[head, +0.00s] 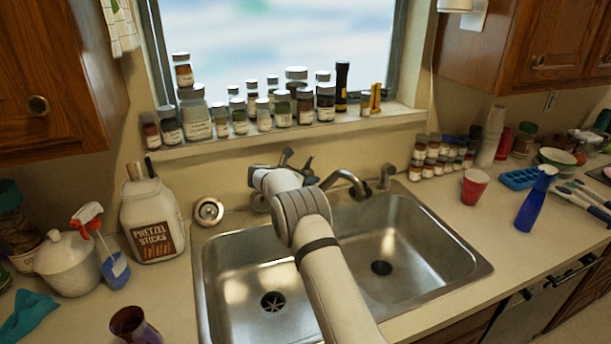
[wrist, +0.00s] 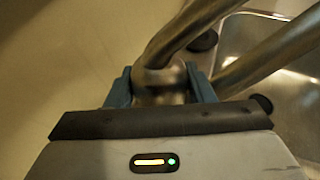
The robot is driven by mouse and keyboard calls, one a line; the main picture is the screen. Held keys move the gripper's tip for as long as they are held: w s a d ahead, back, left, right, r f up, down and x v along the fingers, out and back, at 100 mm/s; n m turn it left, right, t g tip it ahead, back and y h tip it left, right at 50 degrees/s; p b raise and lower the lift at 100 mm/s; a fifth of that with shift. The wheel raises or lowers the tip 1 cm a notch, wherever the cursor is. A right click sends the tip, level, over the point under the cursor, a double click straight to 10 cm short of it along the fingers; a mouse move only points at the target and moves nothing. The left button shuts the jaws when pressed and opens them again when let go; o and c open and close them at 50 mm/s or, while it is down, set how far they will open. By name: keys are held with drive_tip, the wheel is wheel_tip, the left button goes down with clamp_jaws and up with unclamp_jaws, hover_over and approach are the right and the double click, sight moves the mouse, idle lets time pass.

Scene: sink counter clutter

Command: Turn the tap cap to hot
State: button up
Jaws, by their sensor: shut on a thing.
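The tap cap (wrist: 158,80) is a rounded brushed-metal knob at the base of the tap. In the wrist view it sits between the two blue fingers of my gripper (wrist: 163,88), which is shut on it. The tap's curved metal spout (wrist: 190,28) rises from beside the cap and also shows in the head view (head: 346,180), reaching over the sink. In the head view my gripper (head: 297,163) is behind the sink, and my arm hides the cap there. No hot or cold marking is visible.
The double steel sink (head: 233,255) lies below my arm. A pretzel sticks jar (head: 152,222) and a round metal strainer (head: 209,211) stand left of the tap. A small metal fitting (head: 386,176) stands to its right. Spice jars (head: 264,115) line the windowsill behind.

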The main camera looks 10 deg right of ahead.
drive_tip(key=shift+m+g+h, duration=0.6)
drive_tip(key=shift+m+g, duration=0.1)
drive_tip(key=shift+m, duration=0.1)
drive_tip(key=o, duration=0.7)
drive_tip(key=shift+s+a+r, duration=0.1)
drive_tip(key=shift+s+a, duration=0.05)
drive_tip(key=shift+a, duration=0.15)
drive_tip(key=b+v, duration=0.2)
drive_tip(key=v, duration=0.5)
drive_tip(key=shift+r, duration=0.15)
